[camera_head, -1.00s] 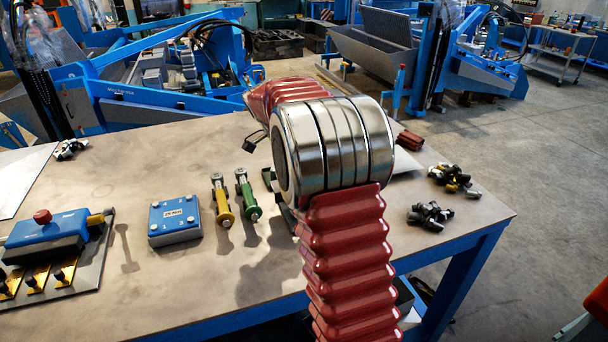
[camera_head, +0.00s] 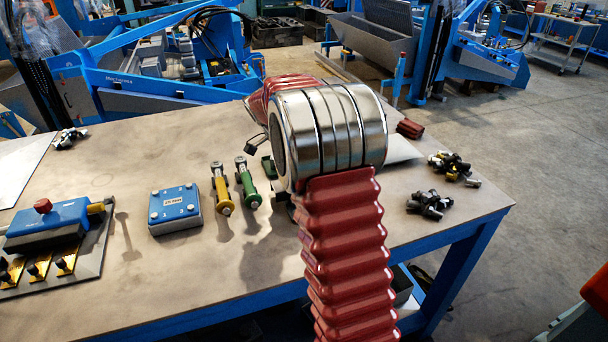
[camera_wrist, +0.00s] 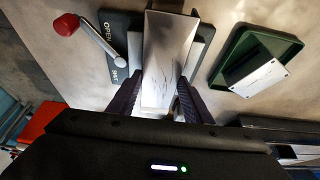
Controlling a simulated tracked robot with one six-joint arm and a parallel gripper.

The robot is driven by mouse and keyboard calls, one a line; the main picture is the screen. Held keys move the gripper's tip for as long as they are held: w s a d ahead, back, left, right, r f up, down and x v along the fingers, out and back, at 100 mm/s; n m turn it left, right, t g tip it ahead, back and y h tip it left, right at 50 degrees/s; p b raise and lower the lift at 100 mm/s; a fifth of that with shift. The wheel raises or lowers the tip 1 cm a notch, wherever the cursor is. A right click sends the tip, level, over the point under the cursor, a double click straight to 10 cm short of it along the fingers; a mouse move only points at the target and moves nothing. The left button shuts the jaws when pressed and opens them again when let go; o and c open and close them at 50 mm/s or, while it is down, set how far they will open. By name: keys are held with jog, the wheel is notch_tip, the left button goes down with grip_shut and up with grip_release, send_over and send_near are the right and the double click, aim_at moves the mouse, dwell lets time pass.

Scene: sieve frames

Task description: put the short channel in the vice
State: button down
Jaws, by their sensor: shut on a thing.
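My gripper (camera_wrist: 157,100) is shut on a pale metal channel (camera_wrist: 167,55), with one dark finger along each side of it. In the wrist view the channel lies over the vice (camera_wrist: 119,22), between its grey jaws; I cannot tell whether it rests on the vice bed or is a little above it. The vice lever (camera_wrist: 97,42) has a red knob (camera_wrist: 66,25) and its pivot lies between the OPEN and SHUT labels. In the head view my own arm hides the gripper, the channel and most of the vice.
A green tray (camera_wrist: 227,72) holding a pale metal piece (camera_wrist: 259,77) is right of the vice. In the head view, a blue block (camera_head: 174,207), yellow (camera_head: 221,190) and green (camera_head: 247,185) handled tools, and dark fittings (camera_head: 429,205) are on the table (camera_head: 150,270).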

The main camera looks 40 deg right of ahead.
jog(key=shift+f, duration=0.25)
jog(key=c, duration=0.9)
grip_release()
jog(key=shift+f, duration=0.1)
jog(key=v, duration=1.3)
jog(key=shift+s+d, duration=0.1)
jog(key=shift+d, duration=0.05)
